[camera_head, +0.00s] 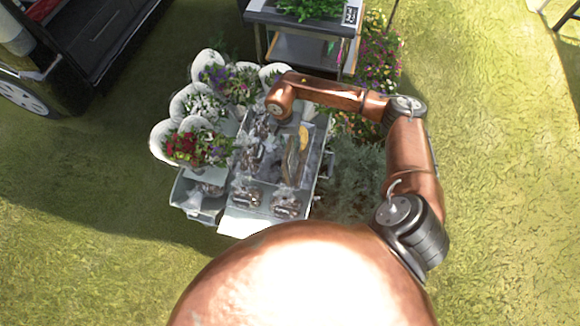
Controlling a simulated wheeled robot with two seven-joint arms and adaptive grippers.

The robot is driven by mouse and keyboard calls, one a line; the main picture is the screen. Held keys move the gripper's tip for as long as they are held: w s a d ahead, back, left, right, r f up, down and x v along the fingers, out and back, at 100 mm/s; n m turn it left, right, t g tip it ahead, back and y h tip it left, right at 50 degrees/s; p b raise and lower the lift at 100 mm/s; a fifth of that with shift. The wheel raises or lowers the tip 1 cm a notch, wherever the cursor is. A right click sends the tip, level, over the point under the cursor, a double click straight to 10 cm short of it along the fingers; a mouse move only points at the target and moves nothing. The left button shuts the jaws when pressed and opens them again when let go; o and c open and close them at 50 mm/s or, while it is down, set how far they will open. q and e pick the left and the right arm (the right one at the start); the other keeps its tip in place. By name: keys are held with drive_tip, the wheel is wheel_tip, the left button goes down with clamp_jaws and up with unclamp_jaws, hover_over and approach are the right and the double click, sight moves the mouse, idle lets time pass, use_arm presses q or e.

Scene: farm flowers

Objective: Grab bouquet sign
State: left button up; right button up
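Several bouquets wrapped in white paper, with red, white and purple flowers (200,148), stand at the left side of a small display table. No sign stands out clearly among them. A small dark card with pale marks (350,15) is at the corner of the farther table. My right arm reaches in from the right over the display, and its wrist bends down beside the bouquets. My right gripper (259,127) is small and dark against the goods below, so its fingers and anything between them cannot be made out. My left gripper is out of view.
Grey trays with clear-wrapped dark goods (285,203) cover the display table, whose pale front edge (238,222) is bare. Leafy plants (355,180) crowd its right side. A table with greenery (310,8) stands behind. Grass is open elsewhere.

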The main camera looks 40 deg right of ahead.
sight(291, 156)
drive_tip(key=shift+s+f, duration=0.25)
drive_tip(key=shift+f, duration=0.9)
drive_tip(key=f, duration=0.3)
drive_tip(key=f+b, duration=0.1)
drive_tip(key=shift+s+a+f, duration=0.2)
drive_tip(key=shift+s+a, duration=0.05)
drive_tip(key=shift+f, duration=0.1)
clamp_jaws()
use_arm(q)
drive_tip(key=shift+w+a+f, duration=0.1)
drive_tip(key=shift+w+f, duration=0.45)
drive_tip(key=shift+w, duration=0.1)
